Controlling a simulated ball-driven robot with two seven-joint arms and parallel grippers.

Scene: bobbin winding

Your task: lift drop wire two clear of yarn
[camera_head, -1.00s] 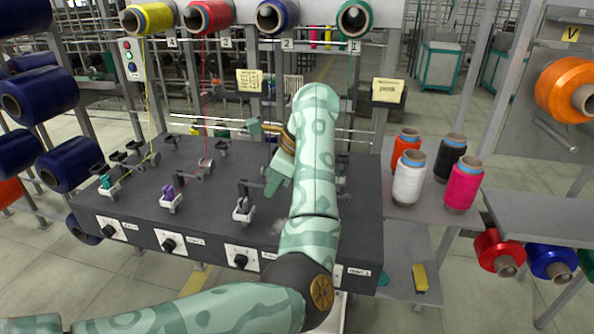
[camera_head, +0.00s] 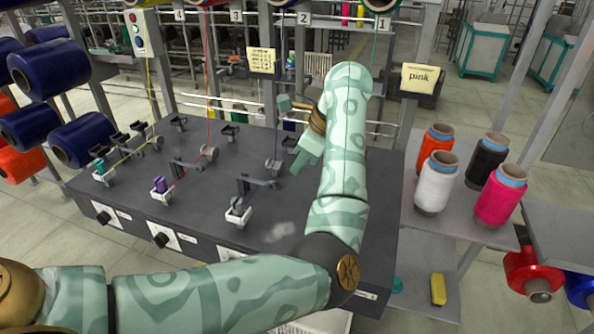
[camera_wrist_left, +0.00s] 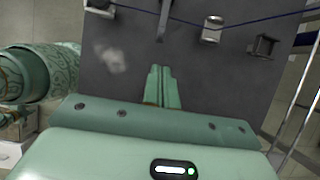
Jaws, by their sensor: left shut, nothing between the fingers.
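At station two, a dark lever-like part (camera_head: 258,181), seemingly drop wire two, stands behind a small white-fronted holder (camera_head: 238,213). The dark yarn of line two (camera_head: 279,130) comes down behind it. In the left wrist view a dark blue yarn (camera_wrist_left: 240,23) crosses the top, passing by a dark bar (camera_wrist_left: 164,18) that looks like the drop wire. My left gripper (camera_head: 297,168) is to the right of the lever, above the dark table. In the wrist view its fingers (camera_wrist_left: 160,70) are together and empty, apart from bar and yarn. Contact between yarn and drop wire is unclear.
The dark table (camera_head: 200,240) carries similar stations to the left, with a purple bobbin (camera_head: 160,184) and a teal bobbin (camera_head: 99,166). A pale lint tuft (camera_head: 279,231) lies near my elbow. White (camera_head: 436,183), orange, black and pink cones stand on a shelf at right.

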